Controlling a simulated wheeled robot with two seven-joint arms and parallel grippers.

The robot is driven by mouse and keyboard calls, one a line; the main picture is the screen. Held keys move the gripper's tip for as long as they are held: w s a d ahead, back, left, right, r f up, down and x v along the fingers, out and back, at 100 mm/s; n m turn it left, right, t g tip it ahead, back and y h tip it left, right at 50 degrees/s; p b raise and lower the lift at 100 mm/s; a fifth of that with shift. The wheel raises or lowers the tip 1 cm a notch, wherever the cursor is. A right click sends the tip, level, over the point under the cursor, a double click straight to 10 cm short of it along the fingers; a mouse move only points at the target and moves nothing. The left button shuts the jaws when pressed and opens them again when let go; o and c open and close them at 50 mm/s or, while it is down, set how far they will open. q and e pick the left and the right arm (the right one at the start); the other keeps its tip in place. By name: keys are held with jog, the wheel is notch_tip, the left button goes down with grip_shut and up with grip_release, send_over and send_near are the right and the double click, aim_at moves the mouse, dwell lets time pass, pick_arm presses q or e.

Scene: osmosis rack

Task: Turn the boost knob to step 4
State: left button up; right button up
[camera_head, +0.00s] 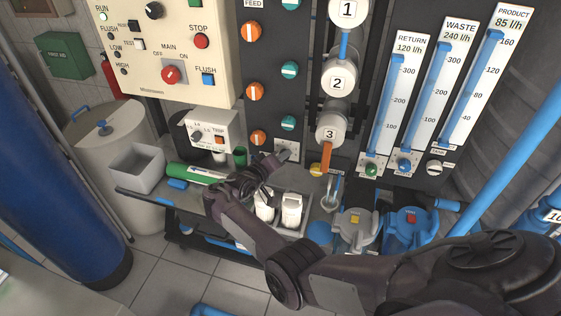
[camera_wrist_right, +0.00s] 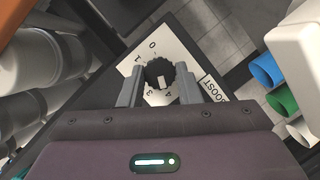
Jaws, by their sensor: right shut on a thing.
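The boost knob (camera_wrist_right: 159,73) is black and ribbed. It sits on a white dial plate (camera_wrist_right: 183,58) with the word BOOST at its right. The figures 0, 1, 3 and 4 show around it; the 2 is hidden by a finger. A white mark on the knob points down the picture, near 3 and 4; I cannot tell exactly which. My right gripper (camera_wrist_right: 159,84) is shut on the knob, one finger on each side. In the head view my right gripper (camera_head: 274,161) reaches the small boost plate (camera_head: 290,148) low on the rack. My left gripper is not in view.
A small white box with a dial (camera_head: 212,131) is to the left of the gripper. A green cylinder (camera_head: 190,173) lies at the left. Flow meters (camera_head: 398,95) stand at the right.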

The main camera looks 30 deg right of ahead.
jog(key=shift+d+r, duration=0.15)
dwell(0.4)
jog(key=o, duration=1)
jog(key=shift+d+f, duration=0.15)
jog(key=shift+f, duration=0.05)
jog(key=shift+c, duration=0.2)
jog(key=shift+a, duration=0.2)
